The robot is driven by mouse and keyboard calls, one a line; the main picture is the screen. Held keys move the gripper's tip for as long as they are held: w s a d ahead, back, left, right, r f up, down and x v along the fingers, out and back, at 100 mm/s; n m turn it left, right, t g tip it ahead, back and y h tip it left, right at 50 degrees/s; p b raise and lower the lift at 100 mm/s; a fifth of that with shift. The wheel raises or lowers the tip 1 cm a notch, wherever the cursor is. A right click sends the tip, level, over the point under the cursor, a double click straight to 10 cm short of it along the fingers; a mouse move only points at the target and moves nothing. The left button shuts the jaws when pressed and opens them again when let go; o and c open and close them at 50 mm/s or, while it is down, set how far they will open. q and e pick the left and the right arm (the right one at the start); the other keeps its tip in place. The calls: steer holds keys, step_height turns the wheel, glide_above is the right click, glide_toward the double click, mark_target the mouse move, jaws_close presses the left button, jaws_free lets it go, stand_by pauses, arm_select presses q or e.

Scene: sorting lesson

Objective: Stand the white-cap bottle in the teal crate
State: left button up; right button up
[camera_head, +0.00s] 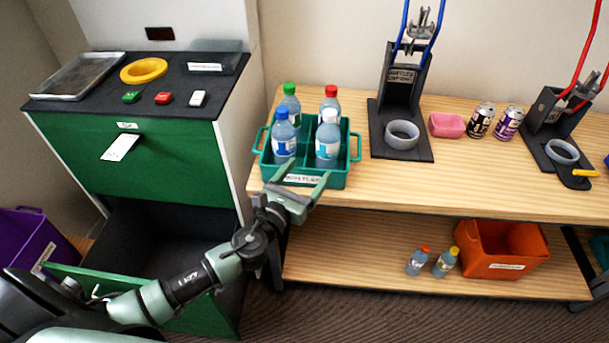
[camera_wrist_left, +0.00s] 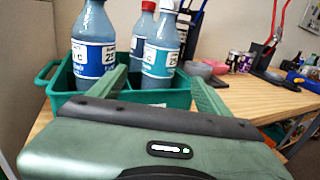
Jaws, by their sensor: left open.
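The white-cap bottle (camera_head: 327,142) stands upright inside the teal crate (camera_head: 334,180), in its front right part. It also shows in the left wrist view (camera_wrist_left: 160,58), its cap cut by the top edge. Blue-cap (camera_head: 283,143), green-cap (camera_head: 290,104) and red-cap (camera_head: 330,104) bottles stand in the crate too. My left gripper (camera_head: 303,174) is open at the crate's front wall, near the label. In the left wrist view its fingers (camera_wrist_left: 157,80) point toward the white-cap bottle, with nothing held between them. My right gripper is not in view.
The crate sits at the left end of a wooden table (camera_head: 400,185), beside a black stand with a white ring (camera_head: 402,134). A pink bowl (camera_head: 446,125) and two cans are farther right. The lower shelf holds an orange crate (camera_head: 500,265) and two bottles (camera_head: 418,261). A green cabinet (camera_head: 140,165) stands left.

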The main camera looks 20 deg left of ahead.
arm_select(q)
steer(key=shift+s+r, duration=0.1)
steer(key=shift+s, duration=0.35)
steer(key=s+f+n+g, duration=0.35)
steer(key=f+n, duration=0.45)
steer(key=f, duration=0.3)
steer(key=s+f+n+g+y, duration=0.15)
steer(key=s+f+n, duration=0.35)
steer(key=f+n, duration=0.5)
steer(key=s+f+n+g, duration=0.45)
steer(key=f+n, duration=0.25)
steer(key=f, duration=0.5)
steer(key=s+f+n+g, duration=0.2)
steer(key=s+f, duration=0.4)
steer(key=s, duration=0.5)
steer(key=s+a+f+n+g, duration=0.1)
steer(key=s+f+n+g, duration=0.2)
steer(key=s+f, duration=0.4)
steer(key=s+a+f+n+g, duration=0.1)
steer(key=s+f+n, duration=0.3)
steer(key=s, duration=1.3)
step_height(320, 180, down, 3)
steer(key=shift+s+f+n+g, duration=0.1)
steer(key=shift+s+n+g, duration=0.1)
steer(key=shift+n+g, duration=0.4)
